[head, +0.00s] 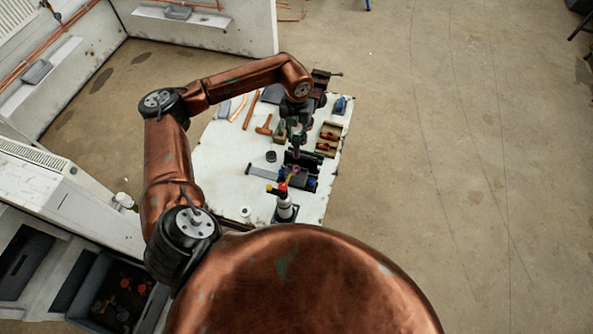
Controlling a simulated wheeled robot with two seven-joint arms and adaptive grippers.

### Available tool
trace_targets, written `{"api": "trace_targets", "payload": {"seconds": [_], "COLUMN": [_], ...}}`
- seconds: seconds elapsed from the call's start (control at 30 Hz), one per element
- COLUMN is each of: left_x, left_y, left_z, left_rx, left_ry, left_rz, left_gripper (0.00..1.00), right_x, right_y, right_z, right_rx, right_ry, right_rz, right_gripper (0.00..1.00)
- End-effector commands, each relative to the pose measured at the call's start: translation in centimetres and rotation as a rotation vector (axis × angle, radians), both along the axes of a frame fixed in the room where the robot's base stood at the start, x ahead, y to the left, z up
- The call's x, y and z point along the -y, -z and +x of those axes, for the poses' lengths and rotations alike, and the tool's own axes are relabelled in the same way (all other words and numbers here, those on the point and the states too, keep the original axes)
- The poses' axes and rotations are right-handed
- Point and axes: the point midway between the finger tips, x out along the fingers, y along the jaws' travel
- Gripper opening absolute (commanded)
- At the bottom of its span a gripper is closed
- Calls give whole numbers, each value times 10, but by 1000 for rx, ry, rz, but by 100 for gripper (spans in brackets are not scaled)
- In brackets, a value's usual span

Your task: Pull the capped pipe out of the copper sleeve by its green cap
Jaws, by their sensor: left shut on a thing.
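My left gripper (297,147) points down over the white worktable (218,160), just above a dark rack (310,165). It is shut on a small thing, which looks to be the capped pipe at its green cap. The fingers hide most of it and its colour is not clear. The copper sleeve cannot be told apart at this size, so I cannot tell whether the pipe is still inside it. My right gripper is not in view.
A red-topped torch-like bottle (284,205) stands at the table's near edge. A copper tee (265,126), a wooden box (329,134), a blue item (341,104) and a dark vise (322,84) are on the table. Open floor (450,170) lies to the right.

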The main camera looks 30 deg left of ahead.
Motion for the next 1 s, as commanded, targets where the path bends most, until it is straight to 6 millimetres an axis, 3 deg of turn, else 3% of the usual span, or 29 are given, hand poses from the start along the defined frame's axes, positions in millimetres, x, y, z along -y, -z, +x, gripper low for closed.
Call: {"api": "trace_targets", "payload": {"seconds": [0.17,0.77,1.0], "left_x": [0,0,0], "left_y": [-4,-48,-50], "left_z": [0,0,0], "left_rx": [1,1,0], "left_ry": [0,1,0], "left_rz": [0,0,0], "left_gripper": [2,2,2], "right_x": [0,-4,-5], "right_y": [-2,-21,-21], "right_z": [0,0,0], "right_rx": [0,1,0], "right_ry": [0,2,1], "right_rz": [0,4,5], "right_gripper": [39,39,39]}}
